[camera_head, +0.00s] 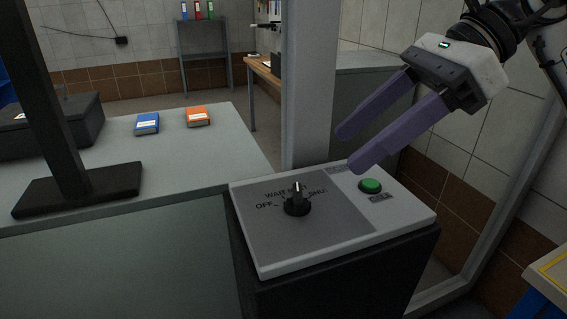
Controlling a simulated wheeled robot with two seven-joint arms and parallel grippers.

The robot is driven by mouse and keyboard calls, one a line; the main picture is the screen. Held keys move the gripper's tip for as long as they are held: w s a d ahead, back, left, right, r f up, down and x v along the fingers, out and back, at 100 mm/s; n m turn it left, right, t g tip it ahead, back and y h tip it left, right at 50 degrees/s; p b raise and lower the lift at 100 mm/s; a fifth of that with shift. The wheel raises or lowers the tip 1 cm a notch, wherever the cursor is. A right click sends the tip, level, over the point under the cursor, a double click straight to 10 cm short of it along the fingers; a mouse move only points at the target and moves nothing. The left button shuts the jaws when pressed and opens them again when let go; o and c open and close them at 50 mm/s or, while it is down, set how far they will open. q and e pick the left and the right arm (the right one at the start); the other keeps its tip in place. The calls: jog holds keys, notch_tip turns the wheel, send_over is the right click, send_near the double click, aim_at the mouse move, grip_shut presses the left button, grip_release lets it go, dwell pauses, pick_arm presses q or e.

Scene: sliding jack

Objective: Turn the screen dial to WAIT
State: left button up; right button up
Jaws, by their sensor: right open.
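The screen dial (297,204) is a black round knob with a pale pointer line. It sits on the grey panel (335,235) of a white-topped control box. The pointer stands roughly upright in the picture. My right gripper (350,150) has two purple fingers, open and empty, above and to the right of the dial, not touching it. My left gripper is not in view.
A green button (370,186) sits right of the dial on the box. A grey post (309,80) rises behind the box. A dark monitor stand (75,190) and blue (147,124) and orange (199,117) boxes are on the grey table at left.

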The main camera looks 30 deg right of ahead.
aim_at(299, 192)
jog(key=x, duration=0.3)
jog(key=shift+s+a+f, duration=0.25)
jog(key=shift+a+f, duration=0.1)
jog(key=shift+f, duration=0.05)
jog(key=p+x, duration=0.1)
jog(key=x, duration=0.3)
jog(key=shift+w, duration=0.1)
jog(key=shift+w+a+f, duration=0.3)
jog(key=shift+a+f, duration=0.1)
jog(key=shift+f, duration=0.1)
jog(key=shift+a+f, duration=0.1)
jog(key=shift+f, duration=0.05)
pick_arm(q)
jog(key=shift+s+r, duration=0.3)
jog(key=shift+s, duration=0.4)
pick_arm(e)
jog(key=shift+w, duration=0.1)
jog(key=shift+c, duration=0.4)
